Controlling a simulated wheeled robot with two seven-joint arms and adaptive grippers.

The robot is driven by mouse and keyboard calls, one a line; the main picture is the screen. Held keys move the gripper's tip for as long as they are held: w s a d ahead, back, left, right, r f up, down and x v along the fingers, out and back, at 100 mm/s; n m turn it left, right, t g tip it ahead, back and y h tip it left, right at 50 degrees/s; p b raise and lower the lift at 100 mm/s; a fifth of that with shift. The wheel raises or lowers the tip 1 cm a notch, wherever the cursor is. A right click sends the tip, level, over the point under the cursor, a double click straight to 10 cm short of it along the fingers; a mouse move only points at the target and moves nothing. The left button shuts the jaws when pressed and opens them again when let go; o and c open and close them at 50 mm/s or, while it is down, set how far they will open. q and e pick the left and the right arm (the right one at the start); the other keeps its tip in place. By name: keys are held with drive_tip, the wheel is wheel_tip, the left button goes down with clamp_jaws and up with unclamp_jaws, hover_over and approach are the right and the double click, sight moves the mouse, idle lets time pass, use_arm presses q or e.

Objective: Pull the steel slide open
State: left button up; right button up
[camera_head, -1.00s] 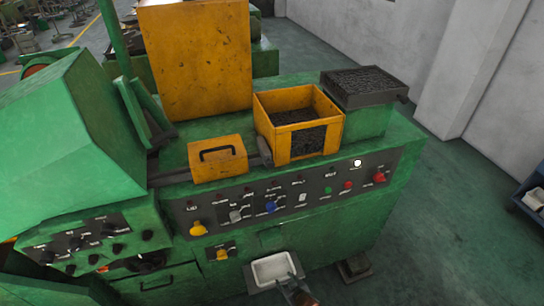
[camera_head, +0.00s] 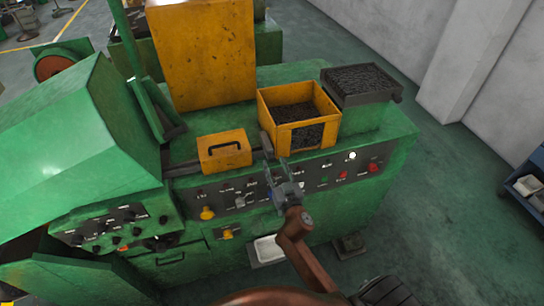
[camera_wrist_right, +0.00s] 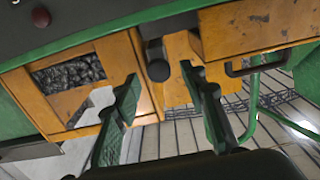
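The steel slide shows as a small grey upright plate (camera_head: 266,144) between the small yellow box with a black handle (camera_head: 223,152) and the yellow bin of dark parts (camera_head: 298,112). In the right wrist view a dark knob-like end (camera_wrist_right: 158,60), probably the slide's, stands in front of the yellow surfaces. My right gripper (camera_head: 270,165) is just in front of the slide, over the control panel. In the wrist view its fingers (camera_wrist_right: 162,78) are apart, one on each side below the knob, with nothing visibly held. My left gripper is not in view.
The panel (camera_head: 330,172) with knobs and buttons lies below the gripper. A dark tray of small parts (camera_head: 362,84) stands right of the bin. A tall yellow housing (camera_head: 203,50) rises behind. A white tray (camera_head: 266,250) sits low at the machine's front.

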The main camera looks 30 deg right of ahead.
sight(272, 160)
drive_tip(key=shift+p+x, duration=0.3)
drive_tip(key=shift+x, duration=1.7)
drive_tip(key=shift+c, duration=0.4)
clamp_jaws()
